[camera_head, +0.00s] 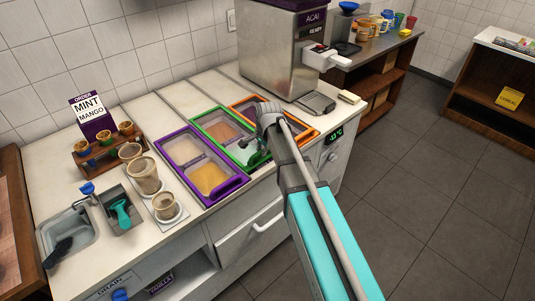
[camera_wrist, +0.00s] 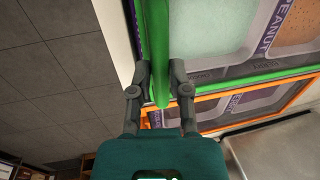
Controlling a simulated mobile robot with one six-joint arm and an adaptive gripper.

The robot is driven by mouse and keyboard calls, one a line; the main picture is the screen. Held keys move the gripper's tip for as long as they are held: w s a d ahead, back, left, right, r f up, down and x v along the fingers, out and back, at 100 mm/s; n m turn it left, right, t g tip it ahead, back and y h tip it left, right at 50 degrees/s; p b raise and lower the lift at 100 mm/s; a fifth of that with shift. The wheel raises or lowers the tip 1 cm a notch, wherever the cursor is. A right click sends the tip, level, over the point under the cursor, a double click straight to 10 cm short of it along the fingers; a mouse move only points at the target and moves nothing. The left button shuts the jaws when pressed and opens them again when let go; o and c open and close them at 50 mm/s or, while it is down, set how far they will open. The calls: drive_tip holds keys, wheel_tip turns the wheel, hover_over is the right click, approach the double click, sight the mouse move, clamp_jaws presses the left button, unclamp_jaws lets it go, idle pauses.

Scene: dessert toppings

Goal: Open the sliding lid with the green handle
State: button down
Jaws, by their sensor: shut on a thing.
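The green-framed topping well (camera_head: 205,116) is set in the counter between a purple-framed and an orange-framed one. Its near section looks pale green and its far section brown. My gripper (camera_head: 259,157) is at its near end, partly hidden by my arm. In the wrist view, the green handle (camera_wrist: 155,35) is a bar running up the picture, beside a clear pane over pale green contents (camera_wrist: 210,28). My gripper (camera_wrist: 160,75) has one finger on each side of the bar and is shut on it. I cannot tell how far the lid is slid.
The purple-framed well (camera_head: 161,151) is to the left and the orange-framed one (camera_head: 310,135) to the right. The steel acai machine (camera_head: 270,52) stands behind right. Cups (camera_head: 143,176) and a sink (camera_head: 66,238) are at left. Floor in front is clear.

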drive_tip(key=w+a, duration=0.7)
drive_tip(key=w, duration=0.2)
drive_tip(key=w+a, duration=0.8)
drive_tip(key=w, duration=0.2)
drive_tip(key=w+a, duration=0.8)
drive_tip(key=w, duration=0.2)
drive_tip(key=shift+w, duration=0.25)
drive_tip(key=c, duration=0.6)
unclamp_jaws()
drive_tip(key=shift+s+d, duration=0.15)
drive_tip(key=shift+s, duration=0.05)
hover_over(252, 151)
drive_tip(key=shift+s+d, duration=0.3)
drive_tip(key=shift+s, duration=0.15)
